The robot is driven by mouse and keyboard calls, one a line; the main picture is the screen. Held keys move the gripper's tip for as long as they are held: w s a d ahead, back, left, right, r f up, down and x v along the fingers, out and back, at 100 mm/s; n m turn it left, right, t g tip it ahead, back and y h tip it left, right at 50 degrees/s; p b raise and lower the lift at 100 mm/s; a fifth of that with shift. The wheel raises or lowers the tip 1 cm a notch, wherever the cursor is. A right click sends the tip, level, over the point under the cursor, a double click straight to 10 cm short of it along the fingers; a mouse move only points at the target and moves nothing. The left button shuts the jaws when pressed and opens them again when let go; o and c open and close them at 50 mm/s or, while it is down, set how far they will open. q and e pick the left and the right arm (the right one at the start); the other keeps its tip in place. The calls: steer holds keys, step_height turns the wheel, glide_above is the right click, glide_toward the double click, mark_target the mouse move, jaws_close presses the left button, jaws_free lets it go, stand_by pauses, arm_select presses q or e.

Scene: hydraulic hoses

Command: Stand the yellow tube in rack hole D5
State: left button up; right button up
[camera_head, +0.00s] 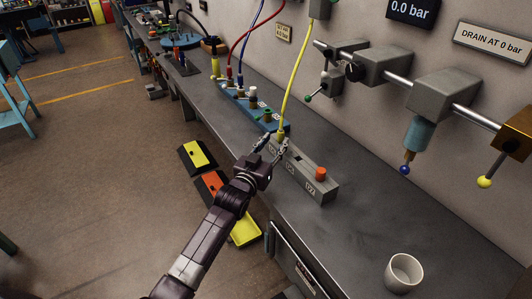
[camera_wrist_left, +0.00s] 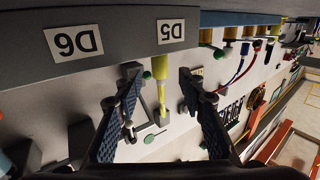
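The yellow tube (camera_head: 292,85) hangs down from above to the far left end of the grey rack (camera_head: 329,187). In the left wrist view, which is upside down, the yellow tube (camera_wrist_left: 161,68) has its end fitting at the rack edge by the D5 label (camera_wrist_left: 170,31). The fitting's tip is hidden by the rack, so its depth in the hole cannot be told. My left gripper (camera_head: 275,147) is at that end of the rack. Its fingers (camera_wrist_left: 163,112) stand apart on either side of the tube, with gaps showing. My right gripper is out of view.
An orange cap (camera_head: 320,174) sits on the rack's near end. A blue rack (camera_head: 243,103) with other hoses stands beyond. Pipes and valves (camera_head: 440,90) line the wall at right. A white cup (camera_head: 403,272) stands on the bench, with clear bench top around it.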

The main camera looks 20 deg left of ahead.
arm_select(q)
steer(key=s, duration=0.7)
steer(key=shift+a+r, duration=0.25)
steer(key=shift+r, duration=0.05)
